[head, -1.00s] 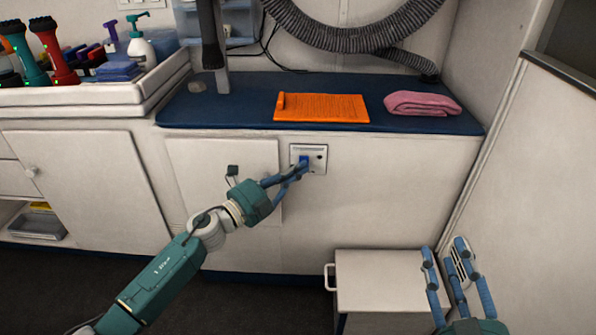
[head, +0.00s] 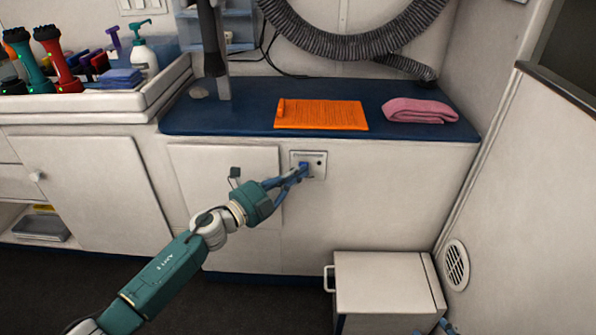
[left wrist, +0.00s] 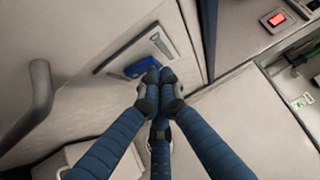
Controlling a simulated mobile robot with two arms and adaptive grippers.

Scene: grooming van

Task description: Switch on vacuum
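A pale switch plate (head: 318,158) is on the cabinet front below the blue counter, with a blue rocker on it, partly hidden by my left fingers in the head view. The blue rocker (left wrist: 139,67) shows more clearly in the left wrist view. My left gripper (head: 303,169) is at the plate. In the left wrist view its fingertips (left wrist: 159,77) are together, right at the rocker's edge; I cannot tell whether they press it. A ribbed grey hose (head: 345,42) hangs on the wall above the counter. Only bits of my right gripper (head: 443,327) show at the bottom edge.
An orange mat (head: 322,115) and a folded pink towel (head: 420,110) lie on the blue counter (head: 245,115). A white box with a handle (head: 385,285) stands on the floor below. A red-lit switch (left wrist: 276,19) shows in the left wrist view.

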